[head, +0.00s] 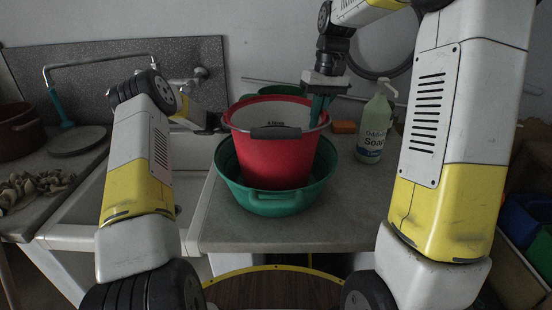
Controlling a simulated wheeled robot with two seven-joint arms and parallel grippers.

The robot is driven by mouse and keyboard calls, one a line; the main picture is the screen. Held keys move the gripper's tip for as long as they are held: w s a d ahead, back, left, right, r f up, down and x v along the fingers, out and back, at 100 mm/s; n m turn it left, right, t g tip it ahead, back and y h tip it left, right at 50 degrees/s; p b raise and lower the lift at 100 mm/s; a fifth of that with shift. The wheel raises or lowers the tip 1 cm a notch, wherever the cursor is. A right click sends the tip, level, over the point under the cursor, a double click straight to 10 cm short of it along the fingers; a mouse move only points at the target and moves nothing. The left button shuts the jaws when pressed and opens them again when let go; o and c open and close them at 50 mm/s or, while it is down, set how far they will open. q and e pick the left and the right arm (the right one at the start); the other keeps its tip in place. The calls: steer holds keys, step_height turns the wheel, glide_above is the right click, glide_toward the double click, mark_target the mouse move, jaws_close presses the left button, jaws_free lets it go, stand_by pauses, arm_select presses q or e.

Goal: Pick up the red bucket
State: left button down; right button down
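The red bucket (272,160) stands upright in a green basin (262,205) on the grey counter. It has a pale inside and a dark grip on its handle at the front. My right gripper (319,112) points down at the bucket's right rim, its teal fingers overlapping the rim. I cannot tell whether they are closed on it. My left arm reaches to the bucket's left side, where a dark part of its end (214,122) shows near the rim. The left fingers are hidden.
A soap bottle (374,128) stands right of the basin, with an orange block (345,127) behind. Another green container (283,90) shows behind the bucket. A sink with a tap (95,62) lies to the left. The counter's front (300,235) is clear.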

arm_select(q)
steer(key=shift+f, duration=0.1)
stand_by(0.7)
arm_select(e)
step_height(320, 180, up, 10)
arm_select(q)
steer(key=c, duration=1.2)
jaws_free()
